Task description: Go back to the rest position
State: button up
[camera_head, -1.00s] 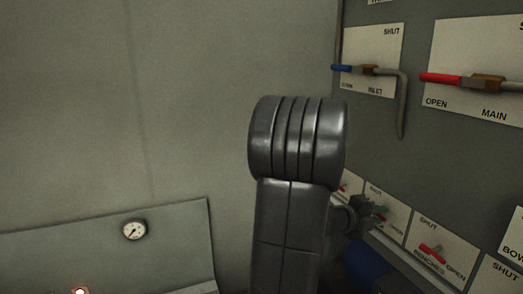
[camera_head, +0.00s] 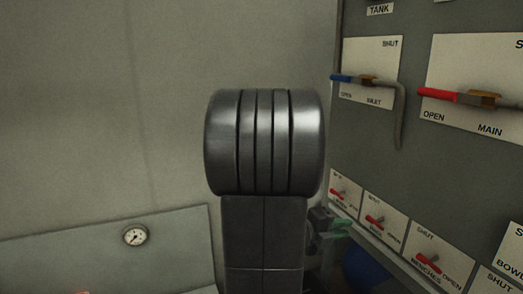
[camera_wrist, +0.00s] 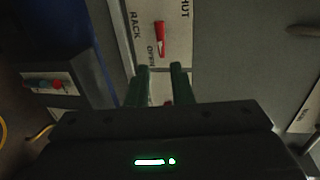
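My gripper (camera_wrist: 161,72) shows two green fingers with a clear gap between them, open and empty. In the head view its green tips (camera_head: 342,227) stick out to the right from behind my dark arm, close in front of the lower part of the valve panel. In the wrist view a red valve handle (camera_wrist: 160,38) on a white plate lies just beyond the fingertips, apparently clear of them. The plate's lettering reads RACK, OPEN and SHUT. My arm hides much of the gripper in the head view.
The grey panel (camera_head: 435,180) on the right carries a blue-handled valve (camera_head: 342,78), a large red-handled valve (camera_head: 437,94) and several small red-handled valves (camera_head: 428,263). A blue object (camera_head: 366,272) sits low beside it. A gauge (camera_head: 135,236) is at lower left. The left wall is bare.

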aim_at(373, 223)
jog(key=b+x, duration=0.3)
jog(key=x, duration=1)
jog(key=shift+d+f+b, duration=0.15)
jog(key=shift+f+b, duration=0.05)
jog(key=shift+b, duration=0.1)
jog(key=shift+r+n+p, duration=0.4)
jog(key=shift+r+p, duration=0.05)
jog(key=shift+p, duration=0.45)
jog(key=shift+f+n+g+p, duration=0.1)
jog(key=shift+n+g+p, duration=0.4)
jog(key=shift+n+p, duration=0.45)
jog(key=shift+a, duration=0.25)
